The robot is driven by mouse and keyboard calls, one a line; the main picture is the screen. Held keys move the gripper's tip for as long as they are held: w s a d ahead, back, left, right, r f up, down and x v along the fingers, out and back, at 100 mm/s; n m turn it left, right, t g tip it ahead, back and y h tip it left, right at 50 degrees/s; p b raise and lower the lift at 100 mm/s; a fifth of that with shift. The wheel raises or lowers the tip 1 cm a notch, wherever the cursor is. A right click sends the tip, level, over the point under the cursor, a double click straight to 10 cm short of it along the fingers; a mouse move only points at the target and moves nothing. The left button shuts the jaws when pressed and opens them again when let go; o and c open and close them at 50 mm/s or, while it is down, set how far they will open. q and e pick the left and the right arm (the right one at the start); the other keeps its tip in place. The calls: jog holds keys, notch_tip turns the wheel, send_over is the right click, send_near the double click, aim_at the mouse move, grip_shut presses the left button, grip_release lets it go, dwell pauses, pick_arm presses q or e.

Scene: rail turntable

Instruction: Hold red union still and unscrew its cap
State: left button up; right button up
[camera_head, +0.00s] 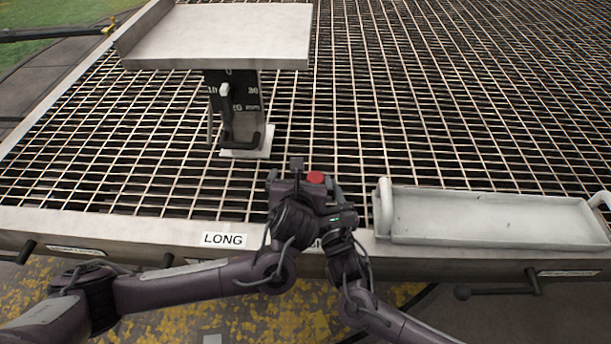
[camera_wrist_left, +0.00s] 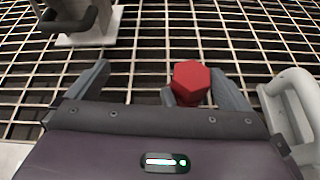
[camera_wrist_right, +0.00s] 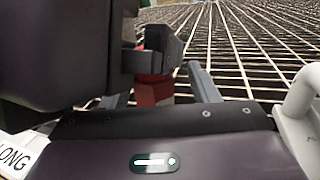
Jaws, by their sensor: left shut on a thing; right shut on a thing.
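The red union (camera_head: 316,178) stands at the near edge of the grating, between my two grippers. The left wrist view shows its red hexagonal top, the cap (camera_wrist_left: 190,80), from above. The right wrist view shows its lower red body (camera_wrist_right: 154,91), partly hidden by my left gripper's grey finger. My left gripper (camera_head: 305,172) is shut on the upper part, at the cap. My right gripper (camera_head: 331,196) is shut lower down, on the body. The exact finger contacts are partly hidden.
A grey tray (camera_head: 480,236) with raised handles stands close on the right. A stand with a metal plate (camera_head: 225,35) rises behind on the left. The plate with the word LONG (camera_head: 224,240) is on the front rail. Open grating lies behind the union.

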aim_at(315, 180)
pick_arm(q)
jog(key=d+r+h, duration=0.2)
jog(key=d+r, duration=0.1)
jog(key=shift+s+d+r+m+h, duration=0.1)
jog(key=shift+s+r+m+h, duration=0.1)
jog(key=shift+s+m+h, duration=0.15)
jog(key=shift+c, duration=0.7)
jog(key=shift+w+m+h, duration=0.2)
jog(key=shift+m+h, duration=0.55)
jog(key=shift+h, duration=0.1)
jog(key=shift+w+f+m+g+h, duration=0.2)
jog(key=shift+m+g+h, duration=0.2)
jog(key=shift+m+h, duration=0.55)
jog(key=shift+w+f+m+g+h, duration=0.15)
jog(key=shift+m+g+h, duration=0.25)
jog(key=shift+m+h, duration=0.25)
